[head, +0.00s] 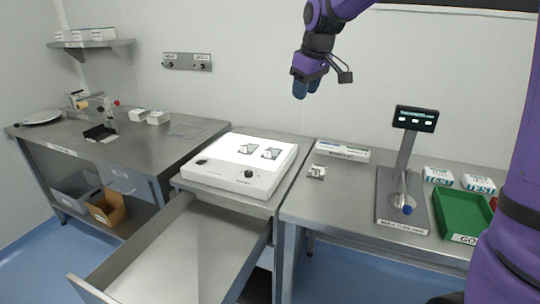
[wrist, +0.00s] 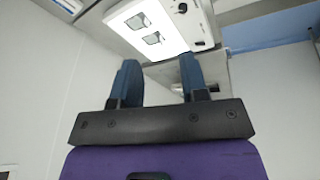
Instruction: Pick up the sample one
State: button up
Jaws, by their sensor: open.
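No label that I can read marks sample one. Two small dark-and-clear flat pieces lie on the lit top of a white light box, a left one (head: 247,149) and a right one (head: 270,153). A similar small piece (head: 317,171) lies on the steel bench to the right of the box. My gripper (head: 306,88) is raised in front of the back wall, well above the benches. It is open and empty, and its two blue fingers stand apart in the wrist view (wrist: 160,80). The wrist view also shows the light box (wrist: 172,28) with two pieces on it, beyond the fingers.
An open steel drawer (head: 185,255) juts out below the light box (head: 215,181). A stand with a display (head: 415,119) rises on the right bench beside a green tray (head: 462,211). A long white carton (head: 342,151) lies near the back wall. The left bench (head: 165,152) has clear room.

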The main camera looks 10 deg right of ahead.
jog(key=w+f+n+y, duration=0.1)
jog(key=w+f+n, duration=0.1)
jog(key=w+f, duration=0.9)
jog(key=n+g+y, duration=0.1)
jog(key=n+y, duration=0.1)
send_near(268, 151)
jog(key=x, duration=0.5)
jog(key=shift+d+f, duration=0.15)
jog(key=shift+f, duration=0.05)
jog(key=shift+w+x, duration=0.15)
jog(key=shift+x, duration=1.15)
jog(key=shift+w+x, duration=0.15)
jog(key=shift+x, duration=1.1)
jog(key=shift+r, duration=0.15)
grip_shut()
